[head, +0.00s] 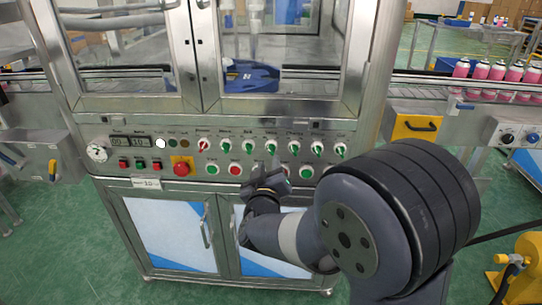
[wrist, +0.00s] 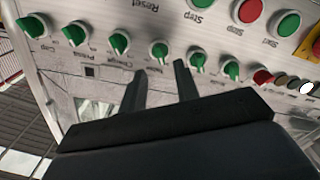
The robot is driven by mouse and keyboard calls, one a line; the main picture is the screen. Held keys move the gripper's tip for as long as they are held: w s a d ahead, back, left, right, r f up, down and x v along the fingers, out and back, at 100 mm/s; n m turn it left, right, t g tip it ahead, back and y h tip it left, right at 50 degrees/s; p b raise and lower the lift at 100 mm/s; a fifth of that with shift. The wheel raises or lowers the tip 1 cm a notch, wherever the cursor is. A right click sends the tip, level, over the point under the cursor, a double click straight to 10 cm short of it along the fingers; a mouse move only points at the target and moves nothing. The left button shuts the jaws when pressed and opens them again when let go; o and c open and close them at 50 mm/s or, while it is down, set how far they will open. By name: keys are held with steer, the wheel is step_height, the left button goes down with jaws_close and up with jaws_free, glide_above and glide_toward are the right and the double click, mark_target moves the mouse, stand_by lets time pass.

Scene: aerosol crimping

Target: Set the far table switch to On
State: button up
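The control panel (head: 128,170) carries a row of small rotary switches. One switch at the left of the row is red (head: 204,146) and the several others are green. The labels are tiny; the one over the middle green switch (head: 271,146) seems to read "Table". In the upside-down wrist view, that switch (wrist: 160,50) appears just beyond my fingertips, roughly in line with the gap. Its exact setting is hard to read. My gripper (wrist: 160,68) is open and empty, with its two dark fingers apart. In the head view my gripper (head: 273,172) is in front of the panel, below the switch row.
Below the switches are green and red push buttons, including a red one (head: 236,169), and a large red stop button (head: 181,167) on yellow. Cabinet doors (head: 170,230) are underneath. A conveyor with pink cans (head: 480,70) runs at the right. Green floor is open at left.

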mark_target(270, 152)
steer(key=shift+w+d, duration=0.1)
steer(key=shift+w, duration=2.6)
steer(key=shift+c, duration=0.5)
jaws_close()
